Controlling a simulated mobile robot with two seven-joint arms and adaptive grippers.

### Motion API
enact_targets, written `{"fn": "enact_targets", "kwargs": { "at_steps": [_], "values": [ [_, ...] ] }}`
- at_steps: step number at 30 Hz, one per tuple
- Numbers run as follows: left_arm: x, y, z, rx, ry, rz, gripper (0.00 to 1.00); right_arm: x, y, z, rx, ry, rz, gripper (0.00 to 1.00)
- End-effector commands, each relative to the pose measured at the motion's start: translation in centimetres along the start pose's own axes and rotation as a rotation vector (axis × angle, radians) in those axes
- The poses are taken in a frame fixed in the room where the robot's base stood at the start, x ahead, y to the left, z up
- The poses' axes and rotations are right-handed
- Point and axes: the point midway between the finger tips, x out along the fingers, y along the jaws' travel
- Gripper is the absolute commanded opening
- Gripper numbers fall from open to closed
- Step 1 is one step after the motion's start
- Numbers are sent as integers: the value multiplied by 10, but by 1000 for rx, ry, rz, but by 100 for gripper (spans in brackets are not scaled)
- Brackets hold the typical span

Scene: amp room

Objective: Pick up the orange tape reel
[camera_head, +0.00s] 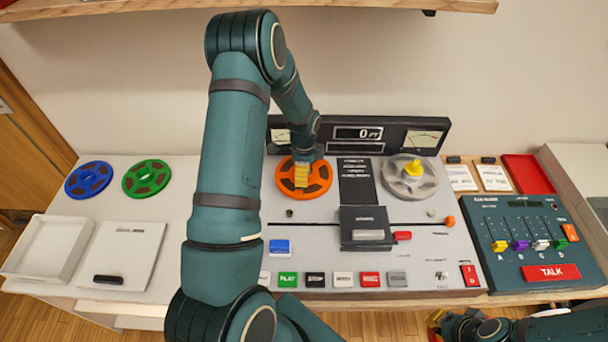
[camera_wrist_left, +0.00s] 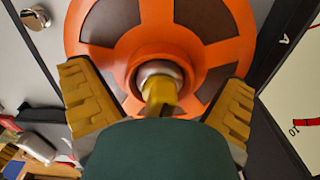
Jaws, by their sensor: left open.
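The orange tape reel (camera_head: 304,189) lies on the left spindle of the tape deck, below the left meter. In the left wrist view the orange reel (camera_wrist_left: 185,35) fills the upper middle, with a yellow-tipped metal hub piece (camera_wrist_left: 160,88) at its centre. My left gripper (camera_head: 302,176) is over the reel, pointing down at its hub. In the left wrist view its yellow fingers (camera_wrist_left: 158,105) are apart, one on each side of the hub, with nothing shut between them. I cannot tell whether they touch the reel. My right gripper (camera_head: 437,318) shows only partly at the bottom edge.
A grey reel (camera_head: 395,184) with a yellow centre sits on the right spindle. Blue (camera_head: 89,179) and green (camera_head: 147,177) reels lie at left, above a white tray (camera_head: 17,262) and a white lidded box (camera_head: 138,254). A mixer (camera_head: 520,221) stands at right. A shelf (camera_head: 340,4) overhangs the back.

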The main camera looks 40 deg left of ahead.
Motion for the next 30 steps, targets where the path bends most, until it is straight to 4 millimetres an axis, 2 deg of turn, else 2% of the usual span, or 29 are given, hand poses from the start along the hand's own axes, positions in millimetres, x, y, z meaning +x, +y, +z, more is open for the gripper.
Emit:
{"fn": "enact_targets", "kwargs": {
  "at_steps": [2, 6, 8, 9, 20, 26, 30],
  "values": [
    [0, 0, 0, 0, 0, 0, 96, 0, 0, 0, 0, 0, 0, 0],
    [0, 0, 0, 0, 0, 0, 47, 0, 0, 0, 0, 0, 0, 0],
    [0, 0, 0, 0, 0, 0, 26, 0, 0, 0, 0, 0, 0, 0],
    [0, 0, 0, 0, 0, 0, 20, 0, 0, 0, 0, 0, 0, 0],
    [-4, 0, 0, 0, 1, -1, 20, 0, 0, 0, 0, 1, 0, 0],
    [-24, -1, -1, 0, 1, -3, 20, -2, -1, -1, 1, 2, 0, 0],
    [-47, -1, -1, 0, 2, -4, 20, -4, -2, -2, 1, 4, 0, 0]
  ]
}}
